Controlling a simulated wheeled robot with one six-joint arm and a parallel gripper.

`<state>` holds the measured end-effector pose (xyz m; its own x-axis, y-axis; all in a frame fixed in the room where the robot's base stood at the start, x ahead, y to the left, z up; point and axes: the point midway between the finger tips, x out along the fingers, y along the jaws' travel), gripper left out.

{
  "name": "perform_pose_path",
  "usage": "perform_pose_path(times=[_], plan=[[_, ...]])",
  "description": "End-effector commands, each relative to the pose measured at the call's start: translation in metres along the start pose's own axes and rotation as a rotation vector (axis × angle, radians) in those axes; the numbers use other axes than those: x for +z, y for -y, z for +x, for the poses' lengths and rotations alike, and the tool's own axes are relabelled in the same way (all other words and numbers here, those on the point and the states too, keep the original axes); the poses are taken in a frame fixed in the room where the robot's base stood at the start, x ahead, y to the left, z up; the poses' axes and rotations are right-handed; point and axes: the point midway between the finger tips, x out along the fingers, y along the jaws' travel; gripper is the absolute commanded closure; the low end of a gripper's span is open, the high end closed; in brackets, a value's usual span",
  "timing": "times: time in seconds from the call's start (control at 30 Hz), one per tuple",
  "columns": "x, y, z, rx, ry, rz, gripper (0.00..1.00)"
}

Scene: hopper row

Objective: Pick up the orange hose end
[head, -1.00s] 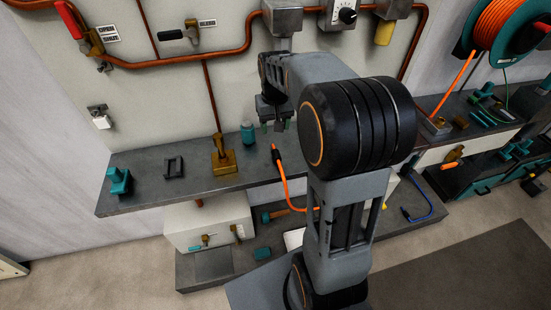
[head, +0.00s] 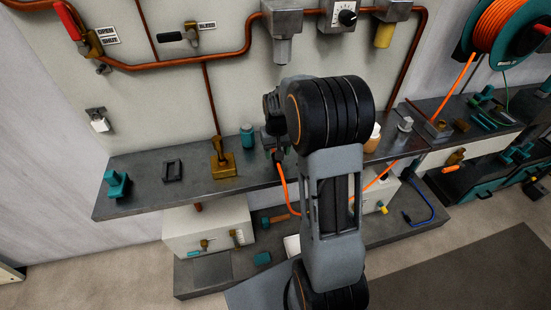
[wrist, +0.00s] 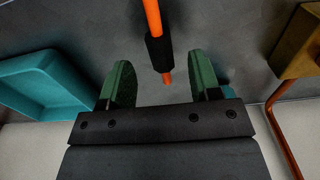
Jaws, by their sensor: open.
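The orange hose end (wrist: 160,48) shows in the wrist view as an orange hose with a black collar and a short orange tip. In the head view the orange hose (head: 284,192) rises to the shelf's front edge, its top partly hidden by my arm. My gripper (wrist: 159,72) is open, with one green finger on each side of the hose end. The tip and collar lie in the gap, nearer the right finger, with no clear contact. In the head view the fingers are mostly hidden behind my arm.
A brass block with a lever (head: 222,163) and a teal bottle (head: 247,136) stand on the shelf (head: 150,198), left of my gripper. A teal tray (wrist: 45,82) lies at left in the wrist view. A metal hopper (head: 283,22) hangs above.

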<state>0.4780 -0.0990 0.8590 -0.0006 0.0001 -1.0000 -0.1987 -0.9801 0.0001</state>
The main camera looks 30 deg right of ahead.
Motion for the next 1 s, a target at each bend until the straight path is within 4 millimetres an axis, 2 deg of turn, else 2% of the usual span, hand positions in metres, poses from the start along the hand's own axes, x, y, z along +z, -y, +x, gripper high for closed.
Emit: perform_pose_path(times=[0.1,0.23,0.57,1.0], plan=[[0.001,0.001,0.018,0.000,0.003,0.000,0.43],[0.001,0.001,0.029,0.000,0.002,0.000,0.43],[0.001,0.001,0.033,0.000,-0.001,0.000,0.43],[0.001,0.001,0.033,0.000,-0.001,0.000,0.85]])
